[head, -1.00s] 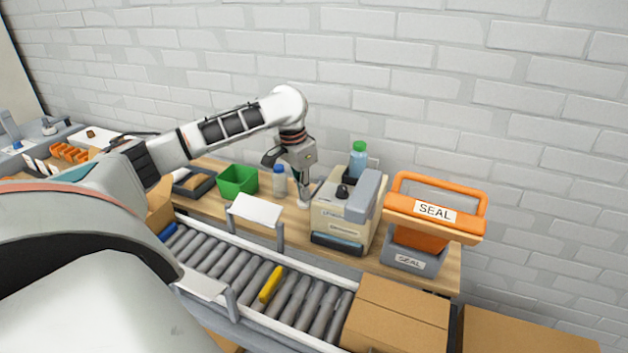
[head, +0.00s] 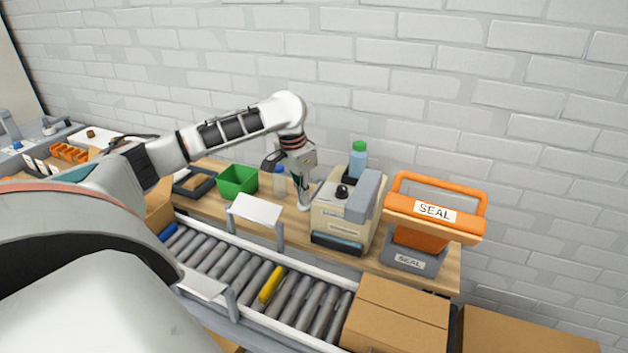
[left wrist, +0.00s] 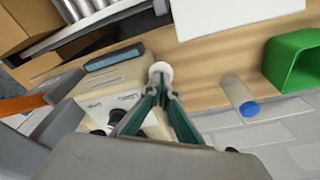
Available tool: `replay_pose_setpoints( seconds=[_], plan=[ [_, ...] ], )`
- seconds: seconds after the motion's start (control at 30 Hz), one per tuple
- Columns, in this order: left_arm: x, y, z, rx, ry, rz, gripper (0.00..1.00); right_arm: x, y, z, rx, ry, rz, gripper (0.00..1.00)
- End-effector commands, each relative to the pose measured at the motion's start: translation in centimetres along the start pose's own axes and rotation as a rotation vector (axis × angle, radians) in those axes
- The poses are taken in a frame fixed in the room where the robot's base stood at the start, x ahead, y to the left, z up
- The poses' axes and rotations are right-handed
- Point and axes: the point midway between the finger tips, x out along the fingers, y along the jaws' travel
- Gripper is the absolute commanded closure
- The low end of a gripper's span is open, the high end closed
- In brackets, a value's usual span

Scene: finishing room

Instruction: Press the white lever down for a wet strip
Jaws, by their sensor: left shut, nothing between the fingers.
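The tape dispenser is a cream box (head: 333,222) with a grey arm-like part on its right, on the wooden bench. It also shows in the left wrist view (left wrist: 110,80). The white lever's round end (left wrist: 161,70) sticks out at the dispenser's side, by the fingertips of my left gripper (left wrist: 162,92). In the head view the lever (head: 304,207) is a small white spot under the left gripper (head: 304,198). That gripper is shut with nothing in it and points down at the lever. I cannot tell whether they touch. My right gripper is not in view.
A blue bottle with a green cap (head: 358,160) stands behind the dispenser. A green bin (head: 238,180) and a blue-capped bottle (head: 280,182) are to the left. An orange SEAL device (head: 433,215) is to the right. A roller conveyor (head: 215,252) with cartons (head: 398,312) runs in front.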

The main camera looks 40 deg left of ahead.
Motion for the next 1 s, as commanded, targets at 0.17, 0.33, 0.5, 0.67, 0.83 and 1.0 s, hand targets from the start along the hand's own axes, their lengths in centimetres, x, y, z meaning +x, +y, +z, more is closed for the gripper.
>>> replay_pose_setpoints(
  seconds=[0.17,0.33,0.5,0.67,0.83,1.0],
  plan=[
    [0.1,0.0,0.1,0.000,-0.002,0.000,1.00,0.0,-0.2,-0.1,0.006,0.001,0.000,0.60],
    [0.6,0.1,0.2,0.000,-0.002,0.000,1.00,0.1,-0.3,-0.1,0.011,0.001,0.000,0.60],
    [1.0,0.1,0.3,0.000,-0.001,0.001,1.00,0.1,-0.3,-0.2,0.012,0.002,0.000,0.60],
    [1.0,0.1,0.3,0.000,-0.001,0.000,1.00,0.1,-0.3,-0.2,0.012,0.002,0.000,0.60],
    [1.0,0.1,0.3,0.000,-0.001,0.001,1.00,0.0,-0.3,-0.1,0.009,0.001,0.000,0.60],
    [1.3,0.1,0.4,0.001,-0.002,0.000,1.00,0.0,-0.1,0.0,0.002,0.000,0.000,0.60]
  ],
)
